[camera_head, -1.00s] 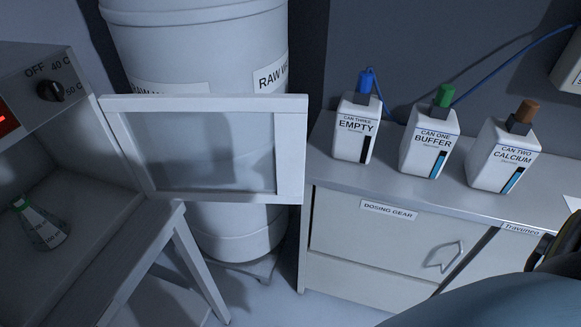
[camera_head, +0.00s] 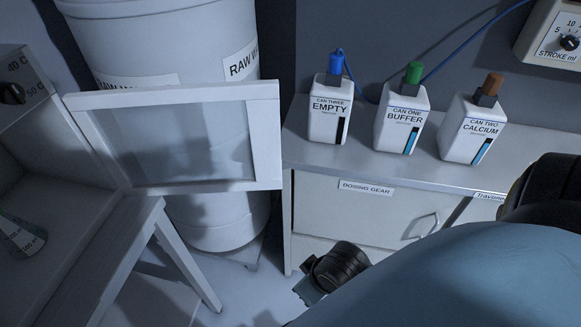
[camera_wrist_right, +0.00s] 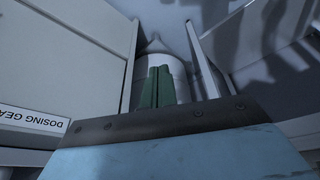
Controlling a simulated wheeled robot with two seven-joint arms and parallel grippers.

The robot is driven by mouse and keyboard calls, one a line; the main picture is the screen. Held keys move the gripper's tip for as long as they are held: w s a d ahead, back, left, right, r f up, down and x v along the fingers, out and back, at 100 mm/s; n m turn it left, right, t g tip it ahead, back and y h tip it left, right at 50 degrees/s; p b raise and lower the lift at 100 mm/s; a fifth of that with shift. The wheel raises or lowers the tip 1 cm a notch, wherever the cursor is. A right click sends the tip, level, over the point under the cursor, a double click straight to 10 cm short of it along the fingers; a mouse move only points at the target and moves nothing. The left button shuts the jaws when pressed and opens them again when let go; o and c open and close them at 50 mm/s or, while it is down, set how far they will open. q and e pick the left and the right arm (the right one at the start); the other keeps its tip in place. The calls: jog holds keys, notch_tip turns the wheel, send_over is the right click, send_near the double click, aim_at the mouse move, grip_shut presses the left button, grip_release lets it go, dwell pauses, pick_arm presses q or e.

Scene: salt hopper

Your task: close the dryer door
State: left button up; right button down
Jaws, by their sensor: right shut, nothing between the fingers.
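The dryer door (camera_head: 268,135), a pale frame with a clear pane, stands open, swung out from the dryer (camera_head: 40,150) at the left in the head view. In the right wrist view, a pale framed panel that looks like this door (camera_wrist_right: 203,60) is to the right of my fingers. My right gripper (camera_wrist_right: 157,87) has green fingers shut together with nothing between them, apart from the panel. In the head view my right arm reaches in from the lower right, below the door's right end; its fingertips are not clear there. My left gripper is not in view.
A white drum (camera_head: 165,45) stands behind the door. The dosing gear cabinet (camera_head: 340,215) is to the right, with three cans: blue-capped (camera_head: 330,115), green-capped (camera_head: 400,125), brown-capped (camera_head: 473,130). A flask (camera_head: 22,238) sits in the dryer. Open floor shows below the door.

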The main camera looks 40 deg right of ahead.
jog(key=w+d+r+m+t+y, duration=0.1)
jog(key=w+d+r+m+t, duration=0.25)
jog(key=w, duration=0.35)
jog(key=w+d+r+m+t+y, duration=0.2)
jog(key=w+d+r+m+t, duration=0.1)
jog(key=w+d+m+t, duration=0.25)
jog(key=w+d+r+m+t+y, duration=0.2)
jog(key=w+d+r+m+y, duration=0.1)
jog(key=d+r+y, duration=0.55)
jog(key=f+x, duration=0.1)
jog(key=x, duration=0.9)
jog(key=shift+h, duration=0.45)
jog(key=shift+s+a+r, duration=0.1)
jog(key=shift+s+a, duration=0.2)
jog(key=shift+s, duration=0.3)
jog(key=shift+s+a+r, duration=0.1)
jog(key=shift+s+a, duration=0.2)
jog(key=shift+s, duration=0.35)
jog(key=shift+s+a, duration=0.35)
jog(key=shift+s, duration=0.25)
jog(key=shift+p, duration=0.3)
